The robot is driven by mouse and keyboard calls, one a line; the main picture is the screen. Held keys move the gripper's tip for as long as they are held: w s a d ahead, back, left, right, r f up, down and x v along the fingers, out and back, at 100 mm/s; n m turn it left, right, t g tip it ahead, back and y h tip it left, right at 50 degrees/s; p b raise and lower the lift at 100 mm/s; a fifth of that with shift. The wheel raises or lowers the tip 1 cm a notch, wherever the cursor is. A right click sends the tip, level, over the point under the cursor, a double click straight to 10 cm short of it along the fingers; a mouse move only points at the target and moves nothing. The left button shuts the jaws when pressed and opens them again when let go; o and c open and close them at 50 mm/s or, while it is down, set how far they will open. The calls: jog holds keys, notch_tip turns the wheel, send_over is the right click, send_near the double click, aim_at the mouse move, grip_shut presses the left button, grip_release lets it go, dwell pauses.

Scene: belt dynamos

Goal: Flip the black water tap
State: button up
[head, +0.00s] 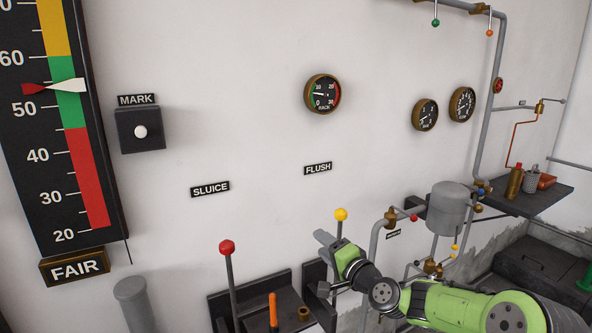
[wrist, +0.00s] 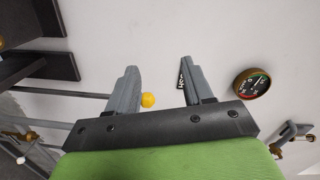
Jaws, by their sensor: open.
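I cannot pick out a black water tap for certain. Small valves with coloured knobs sit on the pipework by the grey tank (head: 452,207) in the head view, including a red-knobbed one (head: 413,217), and some are too small to read. My gripper (head: 322,264) is open and empty, left of that pipework, in front of the wall. It also shows in the wrist view (wrist: 161,75), where a yellow ball knob (wrist: 148,100) appears between the fingers, nearer the left one. In the head view the yellow knob (head: 341,214) tops a lever just above my gripper, partly hidden by it.
A red-knobbed lever (head: 227,247) and an orange handle (head: 273,310) stand at lower left. A dark shelf (head: 530,199) with small containers is on the right. Gauges (head: 322,93) hang on the wall. Pipes crowd the right side. The wall between the signs and gauges is mostly clear.

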jog(key=s+a+r+n+g+h+p, duration=0.25)
jog(key=s+n+g, duration=0.45)
jog(key=s, duration=0.7)
jog(key=s+d+r+n+g+h+p, duration=0.1)
jog(key=s+d+h, duration=0.2)
jog(key=s, duration=1.1)
jog(key=s+d+r+n+g+h+p, duration=0.1)
jog(key=s+d, duration=0.6)
jog(key=s, duration=0.7)
jog(key=shift+d+r+h+p, duration=0.25)
jog(key=shift+h+p, duration=0.3)
jog(key=shift+h, duration=0.7)
